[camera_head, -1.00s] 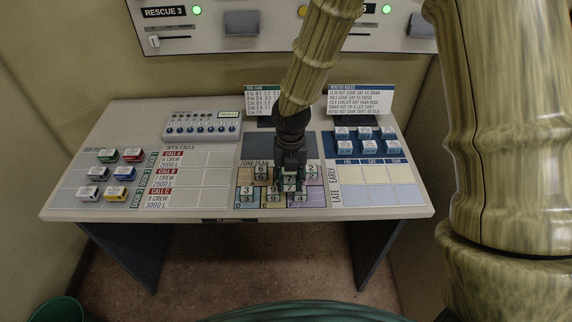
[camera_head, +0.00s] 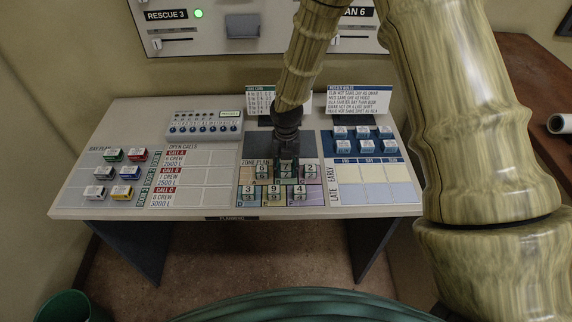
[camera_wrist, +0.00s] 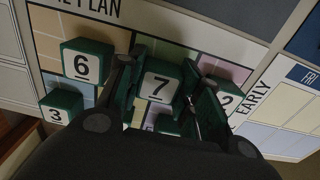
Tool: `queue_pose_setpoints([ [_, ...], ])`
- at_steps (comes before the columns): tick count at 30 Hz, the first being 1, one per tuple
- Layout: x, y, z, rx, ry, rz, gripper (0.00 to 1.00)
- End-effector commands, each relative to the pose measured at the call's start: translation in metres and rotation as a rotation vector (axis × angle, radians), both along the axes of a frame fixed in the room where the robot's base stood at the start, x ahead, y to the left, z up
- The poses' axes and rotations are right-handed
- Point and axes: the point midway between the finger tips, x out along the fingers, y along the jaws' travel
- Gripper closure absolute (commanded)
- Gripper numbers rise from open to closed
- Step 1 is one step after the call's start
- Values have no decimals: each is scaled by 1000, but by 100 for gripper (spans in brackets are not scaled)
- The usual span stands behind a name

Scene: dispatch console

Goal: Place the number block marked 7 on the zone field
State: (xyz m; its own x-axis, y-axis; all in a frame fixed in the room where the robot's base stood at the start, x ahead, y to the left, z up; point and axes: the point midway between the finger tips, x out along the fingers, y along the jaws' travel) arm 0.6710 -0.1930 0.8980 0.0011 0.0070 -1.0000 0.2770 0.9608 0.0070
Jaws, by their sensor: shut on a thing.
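The number block marked 7 (camera_wrist: 159,86) is green with a white face and sits between the fingers of my gripper (camera_wrist: 165,100) in the wrist view. My gripper is shut on it. In the head view the block 7 (camera_head: 287,170) shows below my gripper (camera_head: 287,158), in the top middle of the zone plan (camera_head: 246,162). Block 6 (camera_head: 262,172) is to its left and block 2 (camera_head: 310,171) to its right. Blocks 3 (camera_head: 247,193), 9 (camera_head: 274,193) and 4 (camera_head: 299,192) lie in the front row. Whether block 7 touches the board is hard to tell.
The open calls chart (camera_head: 205,160) and coloured blocks (camera_head: 130,173) lie on the left of the desk. Blue blocks (camera_head: 363,140) stand above the shift grid (camera_head: 375,182) on the right. Two signs (camera_head: 359,100) stand behind. The blocks beside my gripper leave little room.

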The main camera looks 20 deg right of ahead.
Motion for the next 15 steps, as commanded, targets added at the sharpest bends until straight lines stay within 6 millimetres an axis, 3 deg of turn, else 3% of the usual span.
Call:
queue_pose_setpoints([
  [12,0,0,-5,0,1,0,83],
  [13,0,0,-6,0,1,0,63],
  [15,0,0,-5,0,0,0,50],
])
